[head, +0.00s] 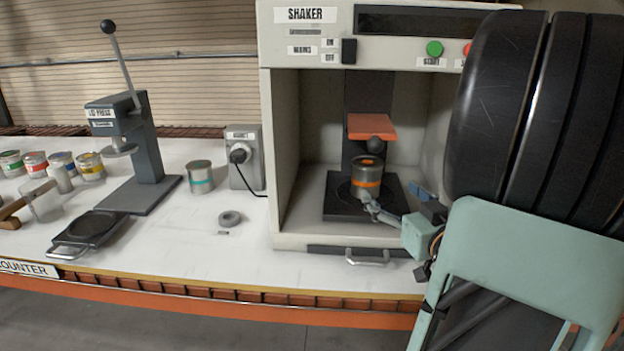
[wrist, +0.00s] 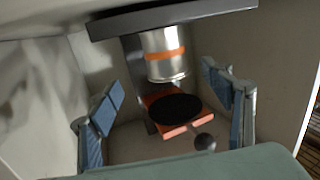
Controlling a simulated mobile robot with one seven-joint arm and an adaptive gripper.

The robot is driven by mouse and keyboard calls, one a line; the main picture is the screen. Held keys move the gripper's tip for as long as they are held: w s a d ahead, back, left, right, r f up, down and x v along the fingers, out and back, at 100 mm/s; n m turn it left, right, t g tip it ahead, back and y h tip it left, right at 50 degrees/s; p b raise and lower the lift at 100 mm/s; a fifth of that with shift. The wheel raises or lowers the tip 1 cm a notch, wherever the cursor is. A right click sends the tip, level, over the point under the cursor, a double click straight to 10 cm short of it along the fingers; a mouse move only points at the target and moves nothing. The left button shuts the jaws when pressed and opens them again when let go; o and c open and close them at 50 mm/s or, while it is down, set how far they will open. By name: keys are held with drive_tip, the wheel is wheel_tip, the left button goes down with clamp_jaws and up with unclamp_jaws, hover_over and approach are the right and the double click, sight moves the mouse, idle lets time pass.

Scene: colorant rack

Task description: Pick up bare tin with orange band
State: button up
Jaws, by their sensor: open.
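The bare metal tin with the orange band (head: 366,173) stands upright on the dark platform (head: 334,208) inside the shaker, below the orange clamp plate (head: 371,127). My gripper (head: 394,200) is open and empty at the shaker's opening, to the front right of the tin. One finger overlaps the tin's lower edge in the head view. The wrist view looks upside down. There the tin (wrist: 164,60) shows ahead, between the lines of my two spread fingers (wrist: 162,86) and beyond their tips. I cannot tell exactly how wide the gap is.
The shaker's left wall (head: 291,150) bounds the bay, and a drawer handle (head: 367,258) sits at its front.

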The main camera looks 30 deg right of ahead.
sight(374, 182)
drive_tip(key=shift+s+a+f+t+y, duration=0.3)
drive_tip(key=shift+s+f+t, duration=0.1)
drive_tip(key=shift+s, duration=0.1)
drive_tip(key=w, duration=0.3)
drive_tip(key=w+d, duration=0.1)
drive_tip(key=w, duration=0.3)
drive_tip(key=w+b, duration=0.1)
drive_tip(key=w, duration=0.2)
drive_tip(key=shift+w+d, duration=0.3)
drive_tip(key=shift+d, duration=0.05)
drive_tip(key=shift+r, duration=0.1)
drive_tip(key=c, duration=1.9)
